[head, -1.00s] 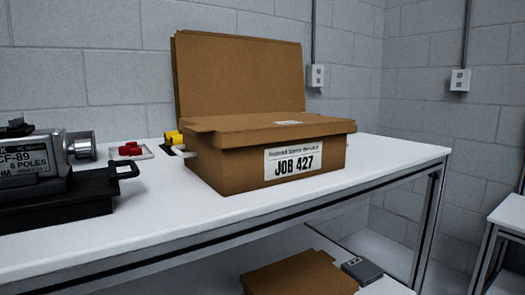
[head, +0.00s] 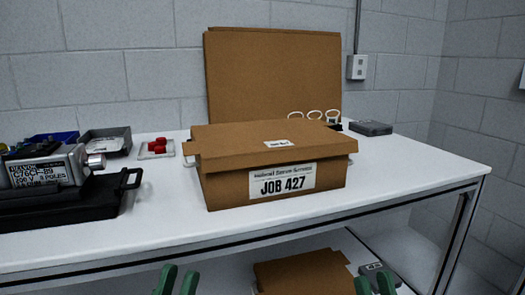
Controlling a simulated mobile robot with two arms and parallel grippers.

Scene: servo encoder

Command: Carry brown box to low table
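A brown cardboard box (head: 225,185) labelled JOB 427 sits upright with its lid down on the white workbench (head: 400,175). My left gripper (head: 176,281) shows at the bottom edge, left of centre, with its two green fingers apart and nothing between them. My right gripper (head: 374,285) shows at the bottom edge, right of centre, also with its fingers apart and empty. Both grippers are in front of the bench, apart from the box. No low table can be clearly made out now.
A flat brown panel (head: 270,75) stands behind the box. A motor (head: 45,168) on a black tray, a grey bin (head: 108,142) and red parts (head: 157,145) lie left. White rings (head: 314,115) and a dark case (head: 371,127) lie behind right. Another brown box (head: 300,275) is on the lower shelf.

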